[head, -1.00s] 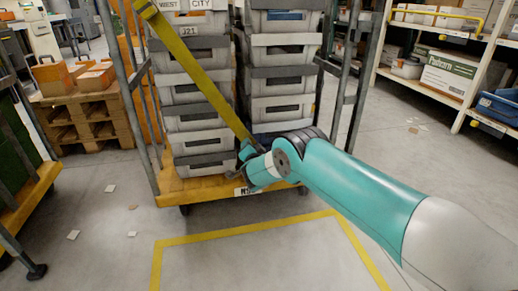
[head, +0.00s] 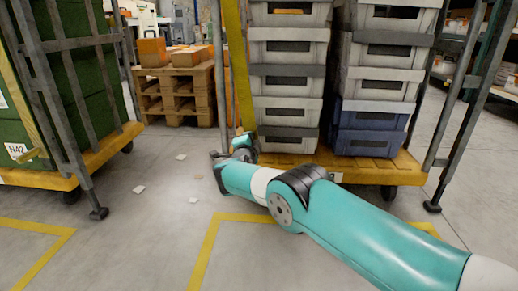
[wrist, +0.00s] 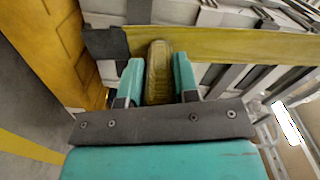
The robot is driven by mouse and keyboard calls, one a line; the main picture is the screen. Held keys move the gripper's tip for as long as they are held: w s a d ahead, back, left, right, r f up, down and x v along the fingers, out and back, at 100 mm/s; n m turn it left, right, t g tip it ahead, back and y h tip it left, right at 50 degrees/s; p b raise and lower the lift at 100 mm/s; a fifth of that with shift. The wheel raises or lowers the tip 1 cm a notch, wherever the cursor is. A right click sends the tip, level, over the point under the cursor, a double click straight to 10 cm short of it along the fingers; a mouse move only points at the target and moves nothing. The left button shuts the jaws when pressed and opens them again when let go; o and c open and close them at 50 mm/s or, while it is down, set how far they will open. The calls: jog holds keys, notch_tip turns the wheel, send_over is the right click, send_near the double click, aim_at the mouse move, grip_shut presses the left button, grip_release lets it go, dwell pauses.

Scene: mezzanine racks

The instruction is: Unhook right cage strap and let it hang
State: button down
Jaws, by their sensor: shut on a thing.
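The yellow strap (head: 239,65) runs nearly straight down beside the left post of the right cage, in front of the grey crates (head: 290,50). My gripper (head: 240,150) is low at the cage's front left corner, at the strap's lower end. In the wrist view the strap (wrist: 230,45) crosses the top of the picture and ends at a dark grey piece (wrist: 108,43). My gripper (wrist: 158,85) is shut on a rounded olive-yellow tab (wrist: 158,70) beside the strap. Whether the dark piece touches the cage is unclear.
The yellow cage base (head: 390,172) is just right of my gripper. A second cage with green crates (head: 75,80) stands at left. Between them is open floor with paper scraps (head: 139,189). A pallet with orange boxes (head: 185,85) is behind.

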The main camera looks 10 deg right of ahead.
jog(key=shift+w+a+f, duration=0.1)
jog(key=shift+w+a, duration=0.1)
jog(key=shift+a, duration=0.35)
jog(key=c, duration=0.9)
grip_release()
jog(key=shift+o, duration=0.2)
jog(key=shift+a, duration=0.1)
jog(key=p+v, duration=1.1)
jog(key=v, duration=0.6)
jog(key=shift+s+p, duration=0.25)
jog(key=shift+p, duration=0.1)
